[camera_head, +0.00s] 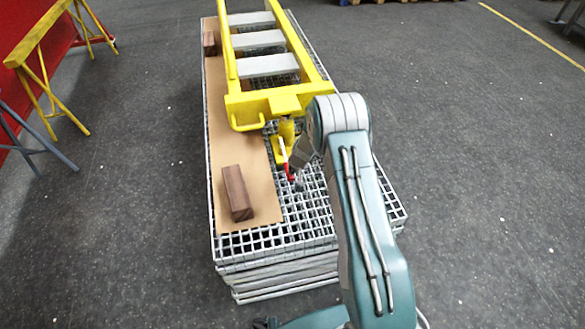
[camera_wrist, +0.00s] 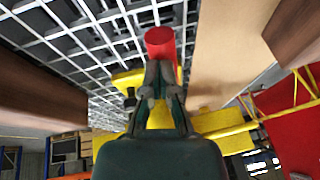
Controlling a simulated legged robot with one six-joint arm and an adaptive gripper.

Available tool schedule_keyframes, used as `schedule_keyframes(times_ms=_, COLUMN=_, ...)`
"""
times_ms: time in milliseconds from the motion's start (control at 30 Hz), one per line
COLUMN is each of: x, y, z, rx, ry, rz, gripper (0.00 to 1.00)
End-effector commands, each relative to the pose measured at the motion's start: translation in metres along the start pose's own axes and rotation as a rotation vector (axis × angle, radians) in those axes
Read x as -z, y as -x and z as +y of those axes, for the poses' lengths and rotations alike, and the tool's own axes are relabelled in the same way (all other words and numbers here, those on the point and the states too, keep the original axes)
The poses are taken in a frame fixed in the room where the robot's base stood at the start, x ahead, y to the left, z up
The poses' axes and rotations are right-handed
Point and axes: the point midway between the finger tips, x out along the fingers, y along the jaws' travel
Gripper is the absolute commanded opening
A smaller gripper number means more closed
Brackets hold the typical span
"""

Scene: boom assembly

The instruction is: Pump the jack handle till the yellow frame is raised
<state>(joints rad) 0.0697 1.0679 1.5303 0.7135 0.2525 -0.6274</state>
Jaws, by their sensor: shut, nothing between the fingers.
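The yellow frame (camera_head: 262,107) lies lengthwise over the grating stack in the head view, its near crossbar closest to me. A yellow jack (camera_head: 280,152) stands under that near end. The jack handle (camera_head: 286,160) is red and leans up beside the jack. My gripper (camera_head: 300,172) is just right of the handle, partly hidden by my arm. In the wrist view my gripper (camera_wrist: 158,82) is shut and empty, with the handle's red round end (camera_wrist: 160,42) just past its fingertips. I cannot tell whether they touch.
A grating stack (camera_head: 275,238) bears a brown board (camera_head: 225,140). One dark wooden block (camera_head: 237,193) is on the board's near end, another (camera_head: 209,43) near the far end. Yellow trestles (camera_head: 40,85) stand left by a red panel. The floor to the right is clear.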

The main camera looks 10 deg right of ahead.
Motion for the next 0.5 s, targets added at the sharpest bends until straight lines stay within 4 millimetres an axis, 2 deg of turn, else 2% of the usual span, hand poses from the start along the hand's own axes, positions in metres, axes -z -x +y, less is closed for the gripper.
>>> schedule_keyframes(times_ms=100, x=-0.0037, y=-0.0058, z=0.0010, rx=-0.001, ry=-0.001, rz=-0.006, gripper=0.00)
schedule_keyframes(times_ms=500, x=-0.0060, y=-0.0076, z=0.0022, rx=-0.003, ry=-0.002, rz=-0.009, gripper=0.00)
